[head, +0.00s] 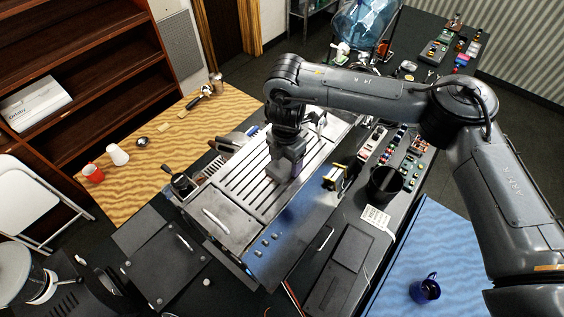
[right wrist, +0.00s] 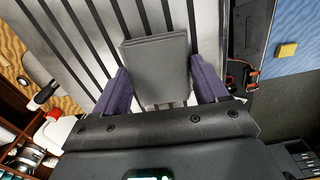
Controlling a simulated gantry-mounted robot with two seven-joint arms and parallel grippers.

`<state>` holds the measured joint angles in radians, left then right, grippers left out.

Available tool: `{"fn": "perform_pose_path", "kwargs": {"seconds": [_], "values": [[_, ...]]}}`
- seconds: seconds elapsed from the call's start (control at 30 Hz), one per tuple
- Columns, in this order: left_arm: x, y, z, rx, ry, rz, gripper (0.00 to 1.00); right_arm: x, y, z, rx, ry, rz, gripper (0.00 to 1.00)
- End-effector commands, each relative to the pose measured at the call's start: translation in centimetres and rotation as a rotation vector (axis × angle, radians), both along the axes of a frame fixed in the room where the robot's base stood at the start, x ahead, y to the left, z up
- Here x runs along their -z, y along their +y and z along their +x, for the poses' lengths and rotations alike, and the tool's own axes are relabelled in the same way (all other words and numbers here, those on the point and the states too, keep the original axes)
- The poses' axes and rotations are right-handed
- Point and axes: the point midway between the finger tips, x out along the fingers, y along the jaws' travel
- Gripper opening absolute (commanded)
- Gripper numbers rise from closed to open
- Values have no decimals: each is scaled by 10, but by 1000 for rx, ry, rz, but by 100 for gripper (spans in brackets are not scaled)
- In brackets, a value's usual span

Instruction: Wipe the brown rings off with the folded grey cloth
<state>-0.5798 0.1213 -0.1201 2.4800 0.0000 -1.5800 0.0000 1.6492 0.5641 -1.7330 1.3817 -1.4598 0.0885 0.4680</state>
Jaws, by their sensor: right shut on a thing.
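My right gripper (head: 283,168) points down over the slotted steel top (head: 237,172) of the brewer. In the right wrist view its two purple-padded fingers (right wrist: 160,88) are shut on the folded grey cloth (right wrist: 157,62), one on each side. The cloth lies against or just above the slotted steel; I cannot tell whether it touches. In the head view the cloth is mostly hidden by the gripper. I cannot make out clear brown rings; the steel under the cloth and gripper is hidden. My left gripper is not in view.
A wooden table (head: 136,178) with a red cup (head: 93,174) and a white cup (head: 117,154) stands at left. A black cup (head: 384,184) and small coloured parts line the right side. A blue mug (head: 425,289) sits on a blue surface at lower right.

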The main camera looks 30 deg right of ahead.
Motion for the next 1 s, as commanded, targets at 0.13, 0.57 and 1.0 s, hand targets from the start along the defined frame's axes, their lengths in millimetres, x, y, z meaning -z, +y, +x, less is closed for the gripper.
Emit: {"fn": "perform_pose_path", "kwargs": {"seconds": [0.13, 0.57, 1.0], "values": [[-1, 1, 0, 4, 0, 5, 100, 2, -7, 1, 3, 4, -5, 48], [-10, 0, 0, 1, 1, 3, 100, 2, -34, 12, 4, 5, -6, 48], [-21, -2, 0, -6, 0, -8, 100, -2, -32, 12, 1, 4, -5, 48]]}}
